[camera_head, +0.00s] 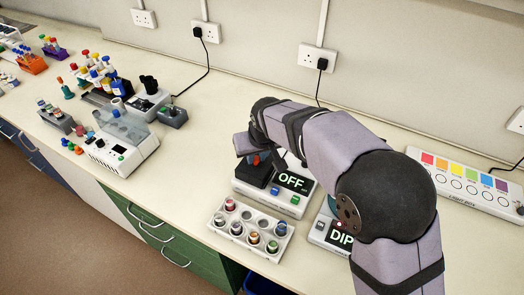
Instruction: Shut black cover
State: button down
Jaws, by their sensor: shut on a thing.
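The device with the "OFF" display (291,181) stands on the bench in the middle of the head view, with a green and a blue button on its front. A black block-like part (254,171) sits on its left side, with small red and blue spots just above it. I cannot clearly separate the black cover from this block. My gripper (250,152) reaches down over this black part from above. It is shut on what appears to be the black cover. The fingertips and the contact are small and partly hidden by my own wrist.
A white rack (243,217) with several capped vials stands in front of the device. A second device reading "DIP" (338,238) is partly hidden behind my arm. A light box (470,190) lies at right. A white machine (122,145) and tube racks stand at left. Bench between is clear.

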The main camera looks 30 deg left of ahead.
jog(key=shift+s, duration=0.1)
jog(key=c, duration=1.7)
grip_release()
jog(key=shift+o, duration=0.7)
jog(key=shift+s+r, duration=0.1)
jog(key=shift+s, duration=0.05)
jog(key=b+v, duration=0.2)
jog(key=v, duration=0.5)
jog(key=shift+r, duration=0.1)
